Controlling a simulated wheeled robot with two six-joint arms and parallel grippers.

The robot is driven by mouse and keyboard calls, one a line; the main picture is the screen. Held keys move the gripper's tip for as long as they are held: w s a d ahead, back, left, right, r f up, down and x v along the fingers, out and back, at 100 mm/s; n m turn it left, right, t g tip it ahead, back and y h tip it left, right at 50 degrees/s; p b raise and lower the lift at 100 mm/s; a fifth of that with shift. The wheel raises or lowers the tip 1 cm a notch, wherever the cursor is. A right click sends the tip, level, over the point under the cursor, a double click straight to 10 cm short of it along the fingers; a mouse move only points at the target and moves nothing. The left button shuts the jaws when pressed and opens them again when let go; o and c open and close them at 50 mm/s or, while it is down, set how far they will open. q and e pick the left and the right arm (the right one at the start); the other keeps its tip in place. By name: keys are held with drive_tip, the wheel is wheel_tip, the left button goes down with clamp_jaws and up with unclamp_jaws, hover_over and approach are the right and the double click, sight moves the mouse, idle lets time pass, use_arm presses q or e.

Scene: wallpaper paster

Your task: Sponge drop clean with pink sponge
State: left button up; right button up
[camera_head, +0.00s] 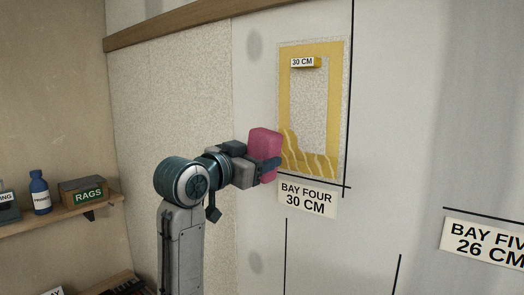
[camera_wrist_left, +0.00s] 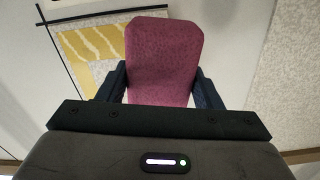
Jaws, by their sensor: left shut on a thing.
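The pink sponge (camera_head: 264,148) is held by my left gripper (camera_head: 272,163) in front of the wall, at the lower left edge of the yellow-bordered panel (camera_head: 283,85). The left wrist view shows the sponge (camera_wrist_left: 163,60) between the two dark fingers of the left gripper (camera_wrist_left: 162,85). The panel has wavy yellow drips (camera_head: 308,158) along its bottom, and they also show in the left wrist view (camera_wrist_left: 92,48). I cannot tell whether the sponge touches the wall. My right gripper is not in view.
A "BAY FOUR 30 CM" label (camera_head: 306,197) is below the panel, and a "BAY FIVE 26 CM" label (camera_head: 485,243) is at right. A small "30 CM" block (camera_head: 304,62) is on the panel. A shelf (camera_head: 60,216) at left holds a blue bottle (camera_head: 40,193) and a rags box (camera_head: 84,191).

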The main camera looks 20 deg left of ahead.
use_arm(q)
drive_tip(key=shift+s+r, duration=0.1)
drive_tip(key=shift+r, duration=0.05)
drive_tip(key=shift+s+a, duration=0.15)
drive_tip(key=shift+a, duration=0.05)
drive_tip(key=shift+w+d, duration=0.15)
drive_tip(key=shift+w, duration=0.05)
drive_tip(key=shift+p+x, duration=0.35)
drive_tip(key=shift+x, duration=0.55)
drive_tip(key=shift+w, duration=0.2)
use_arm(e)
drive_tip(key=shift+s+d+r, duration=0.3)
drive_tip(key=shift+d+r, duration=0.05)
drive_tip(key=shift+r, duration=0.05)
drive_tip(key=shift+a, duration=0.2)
use_arm(q)
drive_tip(key=shift+w+d, duration=0.1)
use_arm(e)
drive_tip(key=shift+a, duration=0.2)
